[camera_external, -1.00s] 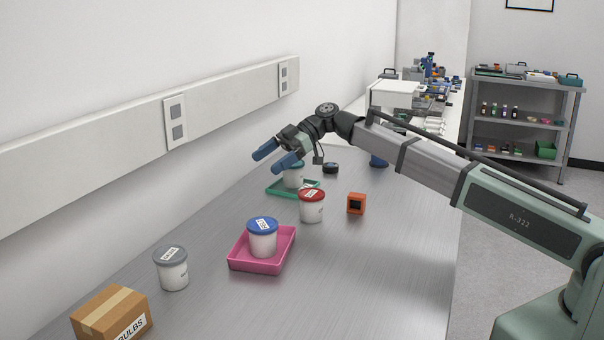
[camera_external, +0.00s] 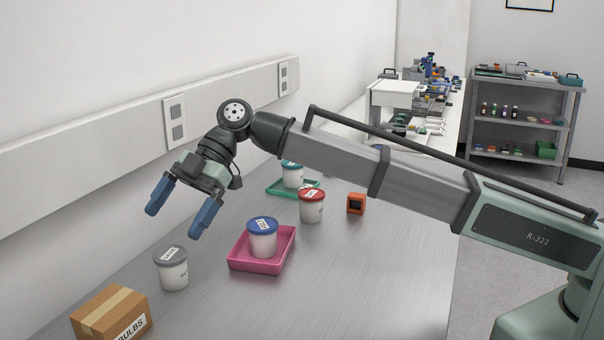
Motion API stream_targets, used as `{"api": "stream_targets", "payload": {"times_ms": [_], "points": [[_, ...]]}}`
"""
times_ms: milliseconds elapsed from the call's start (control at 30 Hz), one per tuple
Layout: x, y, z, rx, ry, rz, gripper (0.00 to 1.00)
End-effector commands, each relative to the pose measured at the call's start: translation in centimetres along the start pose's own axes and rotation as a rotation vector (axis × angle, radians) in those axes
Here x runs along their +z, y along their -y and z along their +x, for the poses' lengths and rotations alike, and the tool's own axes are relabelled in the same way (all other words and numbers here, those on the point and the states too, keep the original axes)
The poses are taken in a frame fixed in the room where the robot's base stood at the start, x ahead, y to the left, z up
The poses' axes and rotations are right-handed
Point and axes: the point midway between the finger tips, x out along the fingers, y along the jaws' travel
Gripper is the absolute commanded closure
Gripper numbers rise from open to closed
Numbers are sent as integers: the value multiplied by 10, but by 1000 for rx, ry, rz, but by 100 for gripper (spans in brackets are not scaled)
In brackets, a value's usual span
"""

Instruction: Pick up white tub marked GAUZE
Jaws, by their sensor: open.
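Several white tubs with labelled lids stand on the bench; the lettering is too small to read surely, so I cannot tell which is marked GAUZE. A grey-lidded tub (camera_external: 173,274) stands on the bare bench at the front left. A blue-lidded tub (camera_external: 263,243) stands in a pink tray (camera_external: 238,266). A red-lidded tub (camera_external: 311,210) stands behind it, and a teal-lidded tub (camera_external: 292,178) stands in a green tray (camera_external: 276,191). My gripper (camera_external: 174,220) is open and empty, its blue fingers pointing down, apart from and above the grey-lidded tub in the picture.
A cardboard box (camera_external: 112,312) marked BULBS sits at the front left. A small orange block (camera_external: 356,204) with a dark opening is right of the red-lidded tub. The wall rail (camera_external: 140,130) runs along the left. The bench's right front is clear.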

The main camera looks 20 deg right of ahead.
Motion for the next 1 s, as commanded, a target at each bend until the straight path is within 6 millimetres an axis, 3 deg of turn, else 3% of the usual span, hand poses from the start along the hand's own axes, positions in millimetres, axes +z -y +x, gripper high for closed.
{"api": "stream_targets", "payload": {"times_ms": [167,367,700,1000], "points": [[-14,3,16,14,128,33,1],[9,-15,4,97,293,170,1],[60,-37,-22,327,529,579,1],[63,-36,-22,388,512,785,1]]}}
